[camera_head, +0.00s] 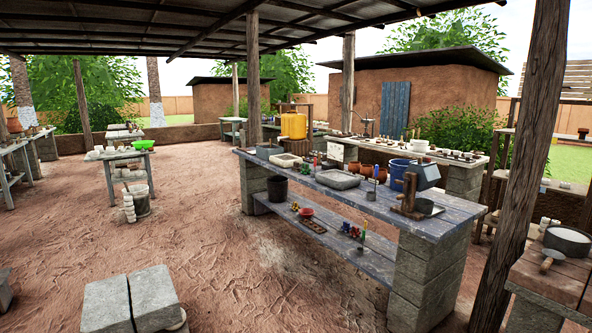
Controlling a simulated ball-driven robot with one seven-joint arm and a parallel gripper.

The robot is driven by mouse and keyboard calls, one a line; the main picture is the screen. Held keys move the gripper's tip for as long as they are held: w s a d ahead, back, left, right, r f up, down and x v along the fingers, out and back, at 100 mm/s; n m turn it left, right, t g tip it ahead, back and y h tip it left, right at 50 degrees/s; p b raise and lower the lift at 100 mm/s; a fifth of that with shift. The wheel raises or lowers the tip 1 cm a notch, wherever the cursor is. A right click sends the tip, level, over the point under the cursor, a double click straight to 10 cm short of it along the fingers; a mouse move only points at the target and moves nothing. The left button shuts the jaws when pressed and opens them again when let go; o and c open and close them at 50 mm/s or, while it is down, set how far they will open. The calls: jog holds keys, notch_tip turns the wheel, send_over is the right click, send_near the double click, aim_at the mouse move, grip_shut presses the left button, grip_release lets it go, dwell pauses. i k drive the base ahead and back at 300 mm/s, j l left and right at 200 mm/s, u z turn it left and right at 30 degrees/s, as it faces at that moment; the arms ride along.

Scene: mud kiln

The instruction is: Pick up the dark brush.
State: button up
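I cannot single out a dark brush in this head view; many small items on the benches are too small to tell apart. The long grey plank bench (400,212) in the middle carries pots, stone basins and small tools. Its lower shelf (335,246) holds a small red bowl (306,212) and several little coloured items. A dark object with a handle (549,260) lies on the wooden table at the right edge; I cannot tell what it is. My gripper is not in view.
Wooden posts (524,150) hold the roof. Grey concrete blocks (130,302) lie on the ground at the front left. A bucket (138,200) stands beside the small table (112,155) at the left. The earth floor between (200,220) is open.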

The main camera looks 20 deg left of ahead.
aim_at(295, 168)
jog(key=i+l, duration=0.35)
jog(key=i, duration=0.15)
jog(key=i+l+u, duration=0.1)
jog(key=i+l, duration=0.25)
jog(key=i, duration=0.15)
jog(key=i+u, duration=0.7)
jog(key=i+l+u, duration=0.1)
jog(key=i+u, duration=0.25)
jog(key=i+j+u, duration=0.25)
jog(key=i, duration=0.5)
jog(key=i+u, duration=0.25)
jog(key=i, duration=0.45)
jog(key=i+l+z, duration=0.15)
jog(key=i+z, duration=0.2)
jog(key=i, duration=0.7)
jog(key=i+j+z, duration=0.1)
jog(key=i+z, duration=0.3)
jog(key=i, duration=0.6)
